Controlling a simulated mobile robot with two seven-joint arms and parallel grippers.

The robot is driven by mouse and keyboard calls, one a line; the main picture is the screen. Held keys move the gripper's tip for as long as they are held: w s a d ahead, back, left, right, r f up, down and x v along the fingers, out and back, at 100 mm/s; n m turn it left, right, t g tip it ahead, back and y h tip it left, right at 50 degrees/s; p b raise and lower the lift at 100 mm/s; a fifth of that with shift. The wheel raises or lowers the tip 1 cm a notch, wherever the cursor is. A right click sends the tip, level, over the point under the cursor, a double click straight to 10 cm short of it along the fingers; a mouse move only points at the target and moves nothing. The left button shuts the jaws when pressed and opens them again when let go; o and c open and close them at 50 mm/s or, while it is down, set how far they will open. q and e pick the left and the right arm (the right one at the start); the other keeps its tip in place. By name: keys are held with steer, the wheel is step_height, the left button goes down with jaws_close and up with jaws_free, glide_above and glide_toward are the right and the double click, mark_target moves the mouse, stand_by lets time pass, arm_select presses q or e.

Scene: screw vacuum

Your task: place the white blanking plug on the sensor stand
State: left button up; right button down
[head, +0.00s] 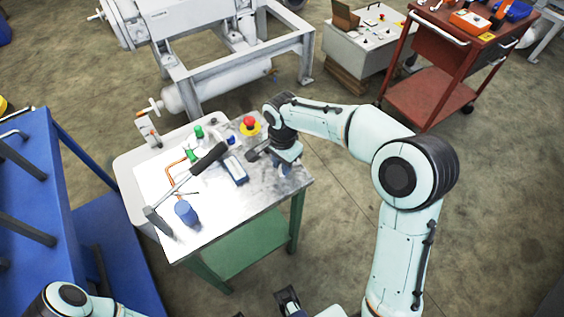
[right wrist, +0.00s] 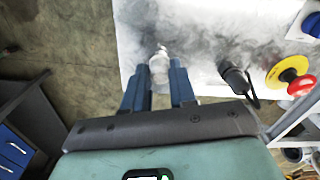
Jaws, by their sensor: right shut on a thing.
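My right gripper (head: 286,166) is over the right end of the workbench in the head view. In the right wrist view its two blue fingers (right wrist: 161,82) are shut on the white blanking plug (right wrist: 160,66), whose narrow tip sticks out past the fingertips. The plug is hidden in the head view. Whether it touches the bench top cannot be told. I cannot make out with certainty which item is the sensor stand. A black cylindrical piece with a cable (right wrist: 235,79) lies to the right of the plug in the wrist view.
A blue cart (head: 40,160) stands left, a red trolley (head: 432,97) behind right.

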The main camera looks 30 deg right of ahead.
steer(key=c, duration=0.9)
jaws_free()
steer(key=shift+f, duration=0.1)
steer(key=shift+r, duration=0.3)
step_height(320, 180, up, 12)
steer(key=shift+f+p, duration=0.15)
steer(key=shift+p, duration=0.95)
